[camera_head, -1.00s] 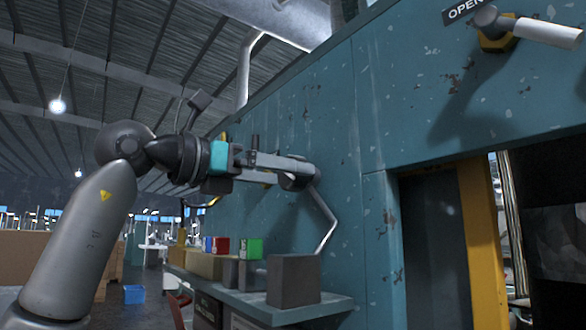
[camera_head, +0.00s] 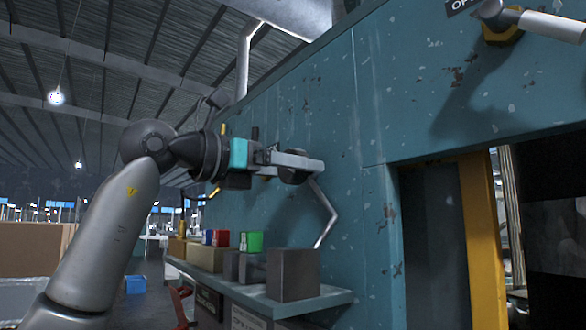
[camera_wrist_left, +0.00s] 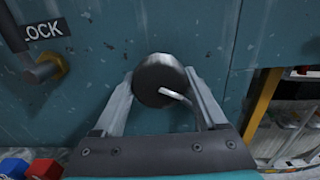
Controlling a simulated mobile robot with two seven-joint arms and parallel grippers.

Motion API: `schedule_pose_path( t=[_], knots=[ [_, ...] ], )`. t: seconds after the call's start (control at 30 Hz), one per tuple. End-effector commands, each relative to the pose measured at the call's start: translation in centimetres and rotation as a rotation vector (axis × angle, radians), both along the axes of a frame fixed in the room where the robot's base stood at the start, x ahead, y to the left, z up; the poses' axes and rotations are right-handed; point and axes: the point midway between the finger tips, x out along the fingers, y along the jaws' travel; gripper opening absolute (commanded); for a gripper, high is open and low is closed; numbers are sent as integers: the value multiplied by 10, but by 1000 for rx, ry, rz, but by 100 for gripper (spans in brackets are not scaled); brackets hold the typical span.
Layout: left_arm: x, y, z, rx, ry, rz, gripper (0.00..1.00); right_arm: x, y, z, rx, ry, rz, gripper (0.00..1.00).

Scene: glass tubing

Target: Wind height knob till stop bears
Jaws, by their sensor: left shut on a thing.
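A dark round knob (camera_wrist_left: 158,80) stands out from the teal panel, between the two grey fingers of my left gripper (camera_wrist_left: 161,90) in the left wrist view. The fingers press on its two sides, so the gripper is shut on it. A bent metal rod (camera_head: 327,210) comes off by the knob and angles down in the head view; its near end shows in front of the knob in the wrist view. In the head view the left gripper (camera_head: 288,162) partly hides the knob. No stop can be made out. My right gripper is not in view.
A shelf (camera_head: 310,302) below carries a grey block (camera_head: 293,275) and several smaller boxes. A lever (camera_head: 540,24) sits at the upper right. Another lever (camera_wrist_left: 30,62) by a LOCK label (camera_wrist_left: 43,30) is left of the knob. A yellow-edged opening (camera_head: 482,240) is at the right.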

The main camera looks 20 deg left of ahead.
Motion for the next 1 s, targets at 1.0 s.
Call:
schedule_pose_path(
  t=[1.0],
  knots=[
    [0,2,3,263,-207,2,19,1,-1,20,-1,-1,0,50]
  ],
)
